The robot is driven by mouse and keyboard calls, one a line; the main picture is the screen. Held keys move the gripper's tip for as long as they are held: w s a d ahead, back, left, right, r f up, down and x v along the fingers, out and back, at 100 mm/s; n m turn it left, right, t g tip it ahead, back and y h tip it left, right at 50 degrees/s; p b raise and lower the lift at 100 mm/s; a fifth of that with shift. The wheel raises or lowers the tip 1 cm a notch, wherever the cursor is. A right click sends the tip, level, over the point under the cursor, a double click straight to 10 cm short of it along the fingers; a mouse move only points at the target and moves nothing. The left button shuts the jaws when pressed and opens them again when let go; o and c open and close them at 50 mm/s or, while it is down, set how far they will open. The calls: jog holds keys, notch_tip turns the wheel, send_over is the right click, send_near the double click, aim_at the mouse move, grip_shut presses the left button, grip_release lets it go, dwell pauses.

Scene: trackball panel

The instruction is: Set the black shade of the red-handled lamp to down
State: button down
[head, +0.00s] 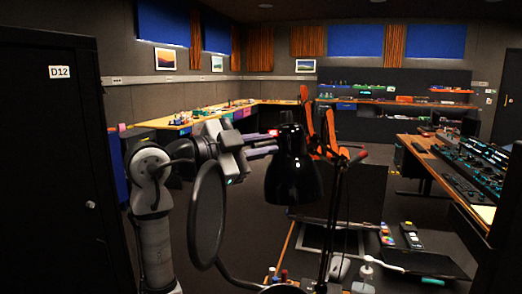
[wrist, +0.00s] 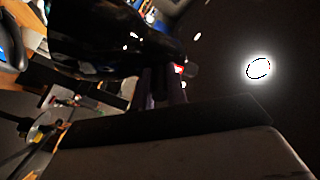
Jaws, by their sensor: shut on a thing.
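The lamp's black shade (head: 293,175) hangs in the middle of the head view, with its wide opening facing mostly downward. Its thin stand rises to the right of the shade. A small red tip (head: 272,132) shows at the upper left of the shade, against my gripper (head: 272,151). In the wrist view the dark, glossy shade (wrist: 115,35) fills the upper left, and the red handle (wrist: 179,69) shows beside my purple fingers (wrist: 168,85). My gripper is shut on what appears to be this handle; the exact contact is partly hidden.
A round dark pop filter (head: 207,215) stands close in front of my arm. A desk with a monitor (head: 355,190), mouse (head: 339,268) and bottle (head: 366,277) lies below and right of the lamp. A dark cabinet (head: 55,170) fills the left side.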

jog(key=shift+m, duration=0.3)
dwell(0.5)
jog(key=c, duration=1.4)
grip_release()
jog(key=b+v, duration=0.2)
jog(key=v, duration=1.1)
jog(key=shift+s+a+b, duration=0.25)
jog(key=shift+a+b, duration=0.1)
